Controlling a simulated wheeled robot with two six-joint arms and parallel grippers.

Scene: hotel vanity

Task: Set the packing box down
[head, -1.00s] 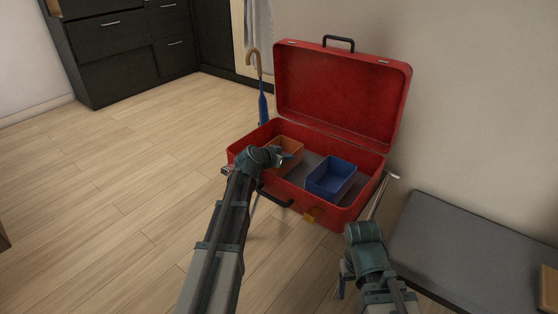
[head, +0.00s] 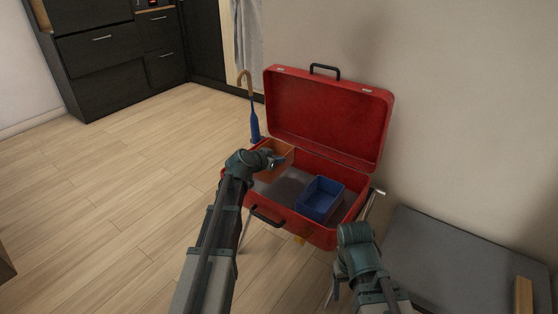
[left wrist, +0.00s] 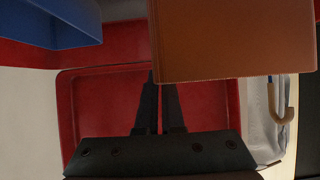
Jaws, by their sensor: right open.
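An orange-brown open box (head: 280,152) is at the left rear of the open red suitcase (head: 318,236). It appears raised above the suitcase floor, with a dark shadow below it. My left gripper (head: 277,161) is at the box's near side. In the left wrist view the box (left wrist: 235,40) fills the upper right, and the fingers (left wrist: 160,80) are close together on either side of its wall. A blue open box (head: 321,200) rests inside the suitcase at the right. My right gripper (head: 333,290) is open and empty in front of the suitcase's right end, partly hidden by its arm.
The suitcase lid (head: 330,118) stands open towards the wall. A blue umbrella (head: 254,125) with a curved handle is behind its left end. A grey bench (head: 450,255) is at the right. Wooden floor is clear at the left.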

